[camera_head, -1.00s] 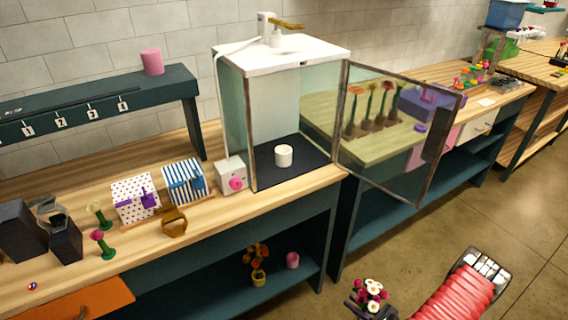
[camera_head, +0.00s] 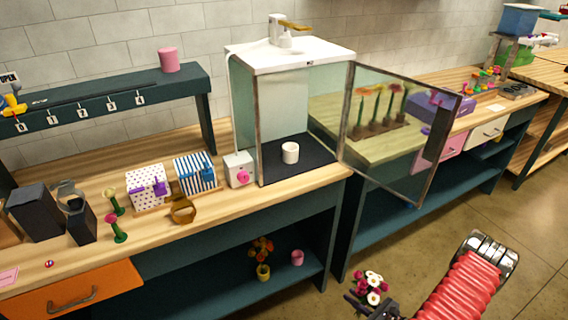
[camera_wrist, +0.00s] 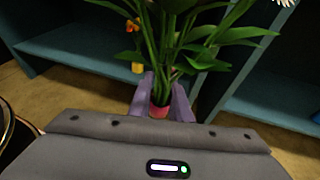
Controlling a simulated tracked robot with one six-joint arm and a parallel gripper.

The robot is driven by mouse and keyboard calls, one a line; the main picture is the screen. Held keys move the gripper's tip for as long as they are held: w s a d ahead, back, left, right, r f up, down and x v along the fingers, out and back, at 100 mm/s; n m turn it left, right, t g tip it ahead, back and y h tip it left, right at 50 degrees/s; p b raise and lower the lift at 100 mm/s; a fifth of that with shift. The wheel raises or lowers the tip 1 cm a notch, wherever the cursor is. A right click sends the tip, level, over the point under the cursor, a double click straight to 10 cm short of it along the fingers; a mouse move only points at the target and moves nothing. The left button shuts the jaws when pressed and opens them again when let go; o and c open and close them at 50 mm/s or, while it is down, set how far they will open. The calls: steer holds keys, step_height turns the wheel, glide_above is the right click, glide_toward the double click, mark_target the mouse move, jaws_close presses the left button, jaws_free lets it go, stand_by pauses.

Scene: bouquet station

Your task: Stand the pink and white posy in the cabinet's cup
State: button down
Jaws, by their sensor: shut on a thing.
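The pink and white posy (camera_head: 371,285) is at the lower right of the head view, in front of the lower shelf. My gripper (camera_wrist: 162,95) is shut on its stems, which show as green leaves and stalks (camera_wrist: 175,40) in the wrist view with a red base between the fingers. The flower heads are mostly out of the wrist view. The cabinet (camera_head: 243,110) stands on the bench with its glass door (camera_head: 395,150) swung open to the right. The white cup (camera_head: 290,153) stands upright on the cabinet's dark floor, well apart from my gripper.
The open glass door's frame juts out over the bench front, between the posy and the right-hand bench. Two patterned boxes (camera_head: 148,187) and a white box with a pink knob (camera_head: 239,169) stand left of the cabinet. An orange potted flower (camera_head: 262,257) is on the lower shelf.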

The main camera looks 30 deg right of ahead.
steer(key=w+a+r+n+g+y, duration=0.2)
steer(key=w+a+r+n+y, duration=0.2)
steer(key=w+a+r, duration=0.95)
steer(key=w+a+r+n+g+y, duration=0.1)
steer(key=w+a+r+n+y, duration=0.1)
steer(key=a+r, duration=0.6)
steer(key=w+a+r+n+g+y, duration=0.2)
steer(key=w+a+r, duration=0.2)
steer(key=a+r, duration=0.3)
steer(key=a, duration=0.3)
steer(key=shift+w+a+r+g, duration=0.2)
steer(key=shift+w+r+g, duration=0.1)
steer(key=shift+w+r, duration=0.1)
steer(key=shift+d, duration=0.1)
